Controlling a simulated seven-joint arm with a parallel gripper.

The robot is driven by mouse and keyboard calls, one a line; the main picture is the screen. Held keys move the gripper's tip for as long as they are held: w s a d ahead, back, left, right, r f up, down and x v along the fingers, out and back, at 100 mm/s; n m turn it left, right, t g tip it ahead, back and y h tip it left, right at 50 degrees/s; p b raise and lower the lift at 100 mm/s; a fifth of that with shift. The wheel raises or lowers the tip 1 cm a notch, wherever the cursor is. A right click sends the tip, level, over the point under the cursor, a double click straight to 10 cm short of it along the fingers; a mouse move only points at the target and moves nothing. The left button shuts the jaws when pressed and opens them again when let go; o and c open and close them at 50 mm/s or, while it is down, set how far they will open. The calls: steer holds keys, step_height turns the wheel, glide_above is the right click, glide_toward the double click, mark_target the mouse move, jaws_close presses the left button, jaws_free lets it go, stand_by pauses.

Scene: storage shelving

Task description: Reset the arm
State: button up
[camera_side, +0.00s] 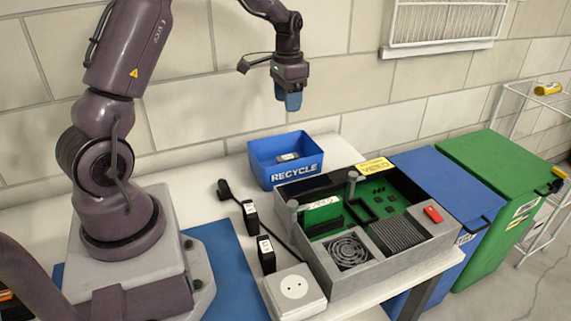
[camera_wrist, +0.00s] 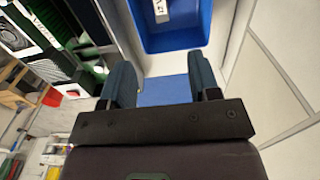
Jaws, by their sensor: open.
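My gripper (camera_side: 289,97) hangs in the air above and just behind the blue recycle bin, with its fingers pointing down. In the wrist view its two teal fingers (camera_wrist: 164,88) stand apart with nothing between them. The blue bin (camera_side: 284,173) is on the white table and its front reads RECYCLE. A small dark item with a white label (camera_side: 288,157) lies inside the bin. The bin (camera_wrist: 196,40) and the labelled item (camera_wrist: 162,10) also show at the top of the wrist view. The gripper touches nothing that I can see.
An open grey computer case (camera_side: 377,262) with a green board stands right of the bin. Two black labelled blocks (camera_side: 250,219) (camera_side: 266,254), a black cable and a white socket box (camera_side: 294,291) lie left of it. Blue and green lidded bins (camera_side: 505,172) stand at right. A wall runs behind.

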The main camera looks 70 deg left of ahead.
steer(key=shift+r, duration=0.15)
steer(key=s+d+r+t, duration=0.2)
steer(key=s+d+r, duration=0.5)
steer(key=s+d, duration=0.2)
steer(key=s+d+r+t, duration=0.3)
steer(key=s+d+r, duration=0.4)
steer(key=d, duration=0.7)
steer(key=shift+s+t, duration=0.3)
steer(key=shift+s, duration=0.9)
